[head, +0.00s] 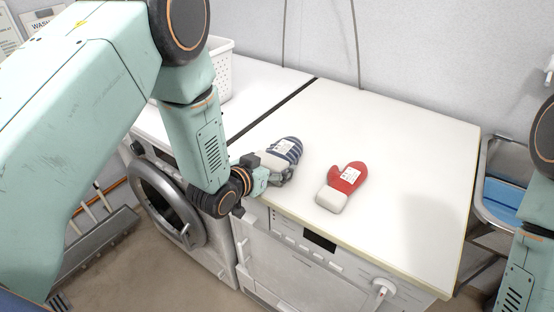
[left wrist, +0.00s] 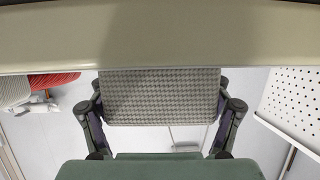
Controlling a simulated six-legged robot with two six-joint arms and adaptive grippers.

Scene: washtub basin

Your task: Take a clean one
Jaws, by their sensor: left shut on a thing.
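A navy-and-white striped mitten (head: 287,147) with a white label and a pale cuff is at the front of the white top. My left gripper (head: 279,173) is shut on its cuff end and partly hides it. A red mitten (head: 346,178) with a white label and a white cuff lies flat on the white top, to the right and apart from the gripper. Its red part shows at the left of the left wrist view (left wrist: 52,80). The print on both labels is too small to read. My right gripper is out of view.
The white worktop (head: 412,150) has free room behind and right of the red mitten. A white perforated basket (head: 218,75) stands at the back left. A front-loading washer (head: 165,205) and a control panel are below. A blue basin (head: 503,195) on a metal frame stands at right.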

